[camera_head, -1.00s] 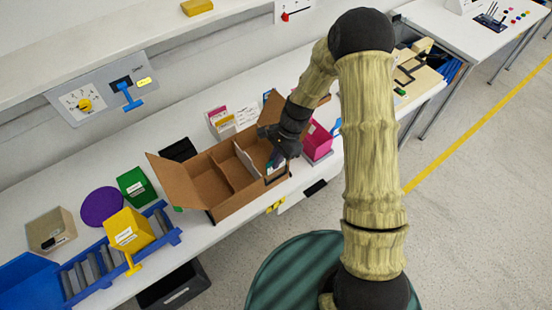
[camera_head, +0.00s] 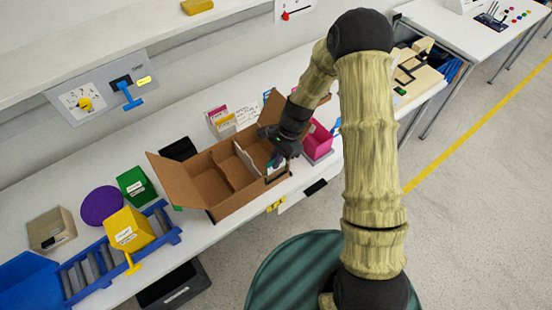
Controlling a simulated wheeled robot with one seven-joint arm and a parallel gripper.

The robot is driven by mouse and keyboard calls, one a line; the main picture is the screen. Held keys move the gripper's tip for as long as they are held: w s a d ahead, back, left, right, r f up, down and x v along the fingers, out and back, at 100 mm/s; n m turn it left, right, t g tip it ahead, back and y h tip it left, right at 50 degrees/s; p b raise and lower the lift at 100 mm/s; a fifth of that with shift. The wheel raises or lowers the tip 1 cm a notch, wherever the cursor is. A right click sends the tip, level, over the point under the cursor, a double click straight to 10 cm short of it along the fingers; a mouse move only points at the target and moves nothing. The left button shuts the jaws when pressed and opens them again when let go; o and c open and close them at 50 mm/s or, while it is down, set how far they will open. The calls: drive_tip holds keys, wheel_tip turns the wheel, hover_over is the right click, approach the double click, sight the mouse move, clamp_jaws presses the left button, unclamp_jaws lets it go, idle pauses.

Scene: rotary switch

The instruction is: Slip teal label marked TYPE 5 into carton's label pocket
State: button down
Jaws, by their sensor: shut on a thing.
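The open brown carton (camera_head: 228,200) stands on the white bench, its flaps up and dividers inside. My gripper (camera_head: 276,160) is at the carton's right end, pointing down. It is shut on a small teal label (camera_head: 270,167), of which only a sliver shows between the fingers and the carton's right front part. The print on the label is too small to read. A dark-edged label pocket (camera_head: 277,177) sits on the carton's front wall at the right, just below the gripper. I cannot tell whether the label touches the pocket.
A pink bin (camera_head: 318,142) stands close to the right of my gripper. Label cards (camera_head: 220,120) stand behind the carton. A yellow box (camera_head: 130,230), a green box (camera_head: 136,184) and a purple disc (camera_head: 102,206) are to the left.

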drive_tip(key=shift+f+b, duration=0.9)
drive_tip(key=shift+f, duration=0.55)
drive_tip(key=c, duration=1.5)
unclamp_jaws()
drive_tip(key=b+v, duration=0.3)
drive_tip(key=v, duration=1.4)
drive_tip(key=shift+r, duration=0.2)
